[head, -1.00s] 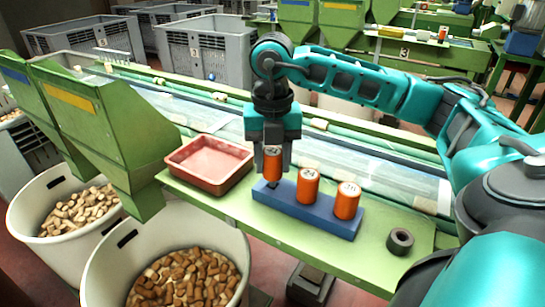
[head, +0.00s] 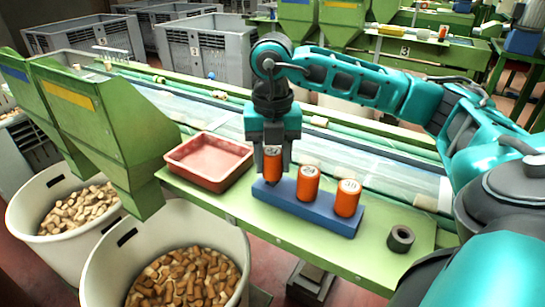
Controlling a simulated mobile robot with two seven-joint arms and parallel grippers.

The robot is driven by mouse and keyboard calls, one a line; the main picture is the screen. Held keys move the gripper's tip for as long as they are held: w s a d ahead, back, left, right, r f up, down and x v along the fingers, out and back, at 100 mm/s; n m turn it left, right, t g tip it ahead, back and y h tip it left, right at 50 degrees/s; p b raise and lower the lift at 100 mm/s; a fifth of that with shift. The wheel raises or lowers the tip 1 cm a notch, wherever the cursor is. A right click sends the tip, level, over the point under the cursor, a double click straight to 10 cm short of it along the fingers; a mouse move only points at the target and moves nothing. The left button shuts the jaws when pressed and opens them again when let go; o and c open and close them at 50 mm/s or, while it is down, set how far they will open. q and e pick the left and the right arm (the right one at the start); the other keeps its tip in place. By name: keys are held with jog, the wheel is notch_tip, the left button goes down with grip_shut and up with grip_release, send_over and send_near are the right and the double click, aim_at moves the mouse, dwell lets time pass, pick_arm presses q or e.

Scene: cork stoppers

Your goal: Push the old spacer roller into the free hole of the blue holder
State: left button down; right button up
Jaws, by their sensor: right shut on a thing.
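The blue holder (head: 290,205) lies on the green table. Two orange rollers, one in the middle (head: 308,184) and one at the right end (head: 347,198), stand upright in it. My right gripper (head: 273,152) points down over the holder's left end. It is shut on an orange roller (head: 273,168) with a pale marked top, held upright. The roller's lower end is at the holder's left end; I cannot tell how deep it sits, and the hole there is hidden. My left gripper is not in view.
A red tray (head: 166,160) stands left of the holder on the green table (head: 290,236). A dark grey ring (head: 400,239) lies near the table's right end. Bins of corks (head: 90,285) stand at the left, below the table.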

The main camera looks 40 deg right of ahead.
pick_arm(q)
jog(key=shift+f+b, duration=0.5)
pick_arm(e)
jog(key=shift+f, duration=0.7)
jog(key=o, duration=1.2)
jog(key=shift+c, duration=0.2)
notch_tip(320, 180, up, 2)
jog(key=shift+r, duration=0.15)
notch_tip(320, 180, up, 10)
jog(key=p, duration=0.3)
jog(key=shift+p, duration=0.3)
jog(key=shift+r, duration=0.35)
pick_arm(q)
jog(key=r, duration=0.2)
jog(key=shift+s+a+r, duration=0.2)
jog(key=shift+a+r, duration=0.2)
